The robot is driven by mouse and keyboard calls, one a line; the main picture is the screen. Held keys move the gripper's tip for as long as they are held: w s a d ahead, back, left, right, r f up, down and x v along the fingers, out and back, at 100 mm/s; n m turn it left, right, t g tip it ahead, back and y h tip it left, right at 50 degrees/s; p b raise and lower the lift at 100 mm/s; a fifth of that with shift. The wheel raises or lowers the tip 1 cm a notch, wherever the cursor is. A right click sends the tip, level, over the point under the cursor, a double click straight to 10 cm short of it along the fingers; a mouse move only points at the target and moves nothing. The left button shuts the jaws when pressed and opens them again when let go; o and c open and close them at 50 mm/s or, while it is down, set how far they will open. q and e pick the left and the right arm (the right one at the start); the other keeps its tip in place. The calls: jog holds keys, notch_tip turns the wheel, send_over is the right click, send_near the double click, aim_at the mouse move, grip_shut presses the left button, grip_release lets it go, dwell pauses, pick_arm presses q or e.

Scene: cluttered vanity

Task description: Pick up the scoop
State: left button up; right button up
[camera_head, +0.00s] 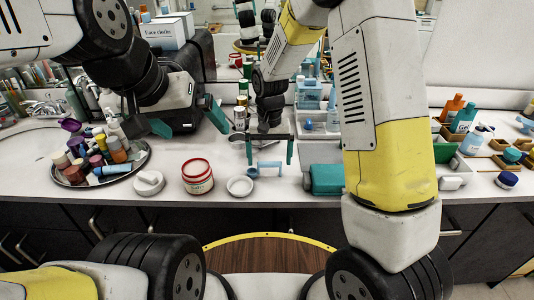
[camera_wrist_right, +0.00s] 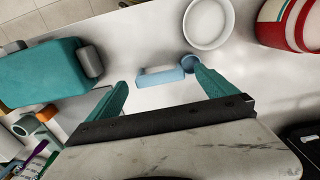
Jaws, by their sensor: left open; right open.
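A small light-blue scoop (camera_head: 268,167) lies on the white counter near its front edge. In the right wrist view, its pale handle (camera_wrist_right: 158,77) and darker blue cup (camera_wrist_right: 188,63) show between and just beyond the fingertips. My right gripper (camera_head: 270,157) is open, with its teal fingers pointing down over the scoop, one towards each end. In the right wrist view, the gripper (camera_wrist_right: 160,79) has nothing between its fingers that it grips; whether a finger touches the cup end is unclear. My left gripper (camera_head: 188,120) is open and empty above the counter, left of the scoop.
A round white lid (camera_head: 240,186) and a red-and-white jar (camera_head: 197,178) stand left of the scoop. A teal case (camera_head: 327,179) is close on its right. A tray (camera_head: 136,166) of bottles is further left. Organisers fill the right side.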

jog(key=shift+f, duration=1.35)
jog(key=c, duration=1.4)
jog(key=shift+r, duration=0.15)
jog(key=shift+r, duration=0.6)
notch_tip(320, 180, up, 2)
jog(key=shift+w+r, duration=0.1)
jog(key=shift+r, duration=0.05)
jog(key=s, duration=0.5)
jog(key=s+a+r, duration=0.1)
jog(key=s, duration=0.4)
jog(key=s+a, duration=0.1)
jog(key=s, duration=0.5)
jog(key=shift+a+r, duration=0.15)
